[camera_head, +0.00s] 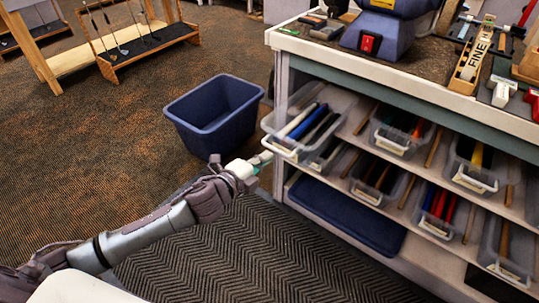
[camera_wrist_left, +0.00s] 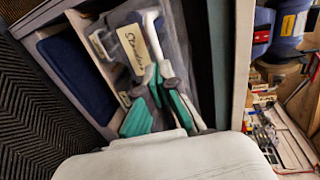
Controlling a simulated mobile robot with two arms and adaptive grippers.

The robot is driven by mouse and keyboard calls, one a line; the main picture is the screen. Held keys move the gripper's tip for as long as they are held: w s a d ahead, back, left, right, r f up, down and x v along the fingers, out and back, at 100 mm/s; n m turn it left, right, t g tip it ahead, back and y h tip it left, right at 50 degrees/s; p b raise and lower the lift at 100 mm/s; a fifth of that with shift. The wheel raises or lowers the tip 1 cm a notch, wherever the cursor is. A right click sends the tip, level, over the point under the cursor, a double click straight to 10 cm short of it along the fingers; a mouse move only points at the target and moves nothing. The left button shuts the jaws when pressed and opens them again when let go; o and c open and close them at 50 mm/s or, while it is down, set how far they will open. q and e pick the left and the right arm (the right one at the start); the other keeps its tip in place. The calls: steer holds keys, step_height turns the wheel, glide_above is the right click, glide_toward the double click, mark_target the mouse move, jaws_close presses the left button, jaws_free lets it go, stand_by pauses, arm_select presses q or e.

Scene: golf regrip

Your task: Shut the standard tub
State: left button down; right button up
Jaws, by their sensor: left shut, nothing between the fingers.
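The standard tub (camera_head: 283,149) is a clear bin at the left end of the upper shelf, holding blue, dark and pale grips. It juts out past the shelf's front edge. In the left wrist view its label reading "Standard" (camera_wrist_left: 132,47) faces the camera. My left gripper (camera_head: 262,159) is shut and empty, with its tips close at the tub's front; I cannot tell whether they touch it. In the left wrist view the gripper (camera_wrist_left: 158,75) shows green pads below the label. My right gripper is not in view.
Other clear tubs of grips (camera_head: 400,138) sit farther back on the shelves (camera_head: 345,135). A blue bin (camera_head: 213,115) stands on the floor left of the bench. A dark blue lid-like panel (camera_head: 345,213) lies low under the shelves. The bench top (camera_head: 400,75) holds tools.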

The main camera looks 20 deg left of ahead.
arm_select(q)
steer(key=shift+x, duration=1.25)
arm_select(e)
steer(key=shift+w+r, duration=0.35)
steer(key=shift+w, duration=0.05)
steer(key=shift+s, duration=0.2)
